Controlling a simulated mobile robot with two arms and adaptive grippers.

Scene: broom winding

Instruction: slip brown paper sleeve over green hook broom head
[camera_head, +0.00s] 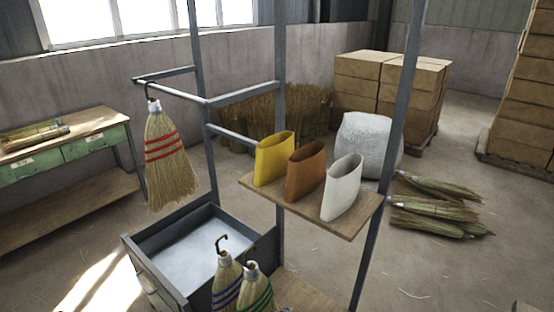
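The brown paper sleeve (304,173) stands upright, open end up, in the middle of a small wooden shelf (288,208). A yellow sleeve (272,159) stands to its left and a white sleeve (341,187) to its right. The broom head with green bands (256,290) stands low at the bottom edge, partly cut off by the frame. Just left of it is a broom head with blue bands (227,282), with a dark hook above its top. A broom head with red bands (166,160) hangs from a rack bar. Neither gripper is in view.
A metal frame with an upright post (388,150) carries the rack bars (177,91). An open drawer (135,252) is below the hanging broom. A bench (88,127) is at left.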

